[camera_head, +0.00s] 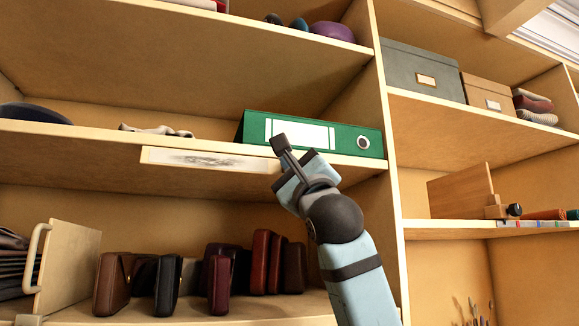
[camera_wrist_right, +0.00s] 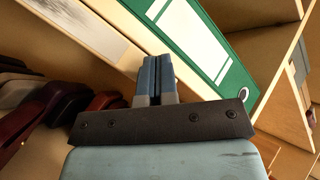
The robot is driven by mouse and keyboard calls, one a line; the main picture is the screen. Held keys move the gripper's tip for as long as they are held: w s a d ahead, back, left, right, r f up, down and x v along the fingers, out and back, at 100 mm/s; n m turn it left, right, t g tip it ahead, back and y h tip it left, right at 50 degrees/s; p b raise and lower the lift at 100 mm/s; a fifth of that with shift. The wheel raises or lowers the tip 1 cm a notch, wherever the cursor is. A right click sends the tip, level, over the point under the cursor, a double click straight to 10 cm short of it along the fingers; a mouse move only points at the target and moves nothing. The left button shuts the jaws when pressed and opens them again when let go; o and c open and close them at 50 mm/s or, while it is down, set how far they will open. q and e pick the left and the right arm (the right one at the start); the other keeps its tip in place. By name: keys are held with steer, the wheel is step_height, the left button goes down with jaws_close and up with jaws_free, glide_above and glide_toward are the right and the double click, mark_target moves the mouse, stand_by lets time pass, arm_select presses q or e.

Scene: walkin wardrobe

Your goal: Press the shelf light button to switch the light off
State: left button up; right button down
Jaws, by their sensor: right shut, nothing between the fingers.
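No distinct light button can be made out; my gripper may hide part of this edge. My right gripper (camera_head: 280,146) is raised in front of the shelf edge, in front of the green binder's lower left part. In the right wrist view its two blue-grey fingers (camera_wrist_right: 158,76) are shut together with nothing between them. I cannot tell whether they touch the shelf. My left gripper is not in view.
A green binder (camera_head: 345,137) lies on the middle shelf behind my gripper. Several dark red and black wallets or cases (camera_head: 220,280) stand on the shelf below. A vertical panel (camera_head: 392,185) is right of my arm. Open air lies before the shelves.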

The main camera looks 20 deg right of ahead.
steer(key=shift+s, duration=0.4)
steer(key=s+b, duration=0.1)
steer(key=s, duration=0.5)
steer(key=shift+d+b, duration=0.1)
steer(key=shift+b, duration=0.25)
steer(key=shift+w+f, duration=0.1)
stand_by(0.5)
